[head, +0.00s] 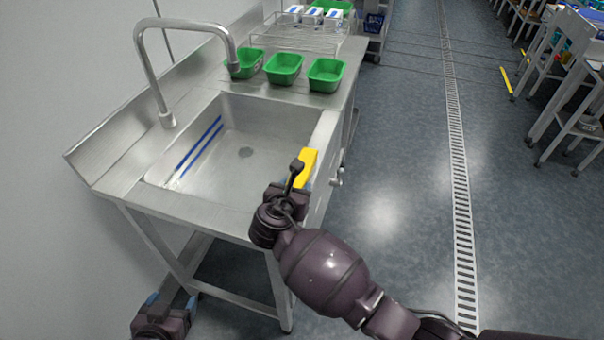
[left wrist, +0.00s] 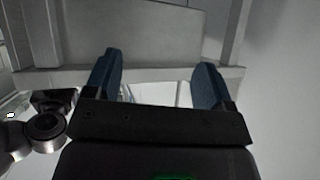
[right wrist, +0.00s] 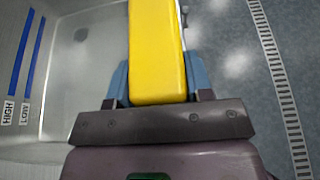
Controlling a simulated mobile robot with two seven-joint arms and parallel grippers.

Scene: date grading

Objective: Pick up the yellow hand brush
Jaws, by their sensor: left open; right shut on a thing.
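The yellow hand brush (head: 306,168) is at the front right rim of the steel sink. It also fills the middle of the right wrist view (right wrist: 156,55). My right gripper (right wrist: 158,88) is shut on it, with one blue finger on each side of the yellow body. In the head view my right wrist hides part of the brush, and I cannot tell whether it touches the rim. My left gripper (head: 152,299) is low at the left, below the sink's front edge. In the left wrist view its blue fingers (left wrist: 155,85) are apart with nothing between them.
The sink basin (head: 255,170) is empty, with blue level stripes (head: 200,145) on its wall. A tall tap (head: 150,70) stands at the left. Several green trays (head: 284,68) sit behind the basin, before a wire rack (head: 300,38). The floor (head: 390,170) to the right is clear.

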